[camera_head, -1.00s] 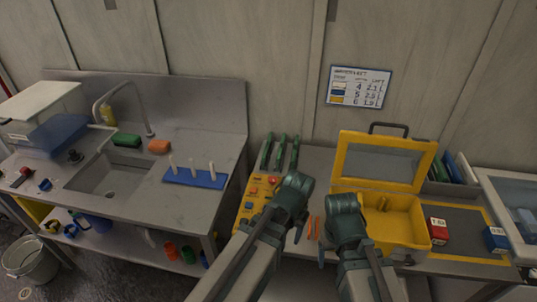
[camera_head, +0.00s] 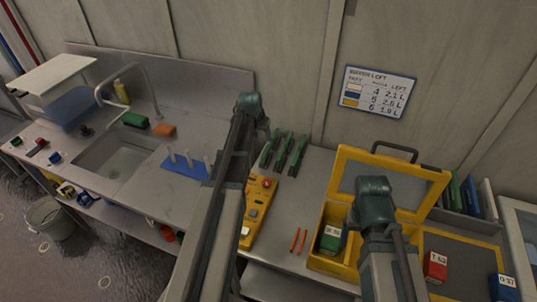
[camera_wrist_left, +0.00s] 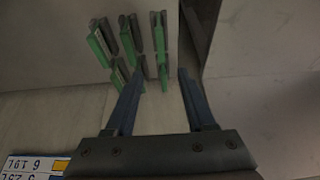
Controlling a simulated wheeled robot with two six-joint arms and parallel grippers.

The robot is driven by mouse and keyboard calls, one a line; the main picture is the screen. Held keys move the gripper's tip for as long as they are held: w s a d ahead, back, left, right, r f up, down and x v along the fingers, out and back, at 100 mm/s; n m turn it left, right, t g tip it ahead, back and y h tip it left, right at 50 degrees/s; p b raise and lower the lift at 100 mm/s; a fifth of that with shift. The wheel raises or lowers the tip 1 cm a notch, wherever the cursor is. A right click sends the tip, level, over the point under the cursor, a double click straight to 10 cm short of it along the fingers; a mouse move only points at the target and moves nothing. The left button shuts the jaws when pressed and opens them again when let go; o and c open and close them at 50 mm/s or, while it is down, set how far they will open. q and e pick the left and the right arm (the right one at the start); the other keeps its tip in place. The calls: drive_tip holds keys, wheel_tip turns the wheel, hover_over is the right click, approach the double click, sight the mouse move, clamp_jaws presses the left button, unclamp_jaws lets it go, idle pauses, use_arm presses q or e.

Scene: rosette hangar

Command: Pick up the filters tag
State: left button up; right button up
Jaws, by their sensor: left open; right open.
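I cannot make out which object is the filters tag; no label reading "filters" is legible. Three green and dark upright pieces (camera_head: 284,152) stand at the back of the middle counter, and green pieces (camera_wrist_left: 102,45) also show in the left wrist view. My left gripper (camera_wrist_left: 162,70) is open, with nothing between its blue fingers and green pieces beyond the tips. In the head view my left wrist (camera_head: 250,108) is left of these pieces and its fingers are hidden. My right gripper (camera_head: 373,190) is over the yellow case (camera_head: 318,262), fingers hidden.
A green labelled box (camera_head: 331,239) sits in the open case. Red (camera_head: 435,266) and blue (camera_head: 502,287) boxes stand to the right. An orange-buttoned yellow panel (camera_head: 258,212) and two orange sticks (camera_head: 299,241) lie mid-counter. A written chart (camera_head: 377,92) hangs on the wall.

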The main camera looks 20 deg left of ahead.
use_arm(q)
drive_tip(key=b, duration=0.8)
approach(266, 150)
drive_tip(key=x, duration=0.5)
drive_tip(key=shift+w+d, duration=0.1)
drive_tip(key=shift+w, duration=0.1)
use_arm(e)
wheel_tip(266, 150, down, 8)
use_arm(q)
drive_tip(key=b+x, duration=0.4)
drive_tip(key=x, duration=0.1)
drive_tip(key=shift+s+f+b, duration=0.15)
drive_tip(key=shift+f+b, duration=0.05)
drive_tip(key=shift+b, duration=0.2)
use_arm(e)
wheel_tip(266, 150, down, 5)
drive_tip(key=shift+r, duration=0.1)
use_arm(q)
drive_tip(key=shift+r, duration=0.1)
clamp_jaws()
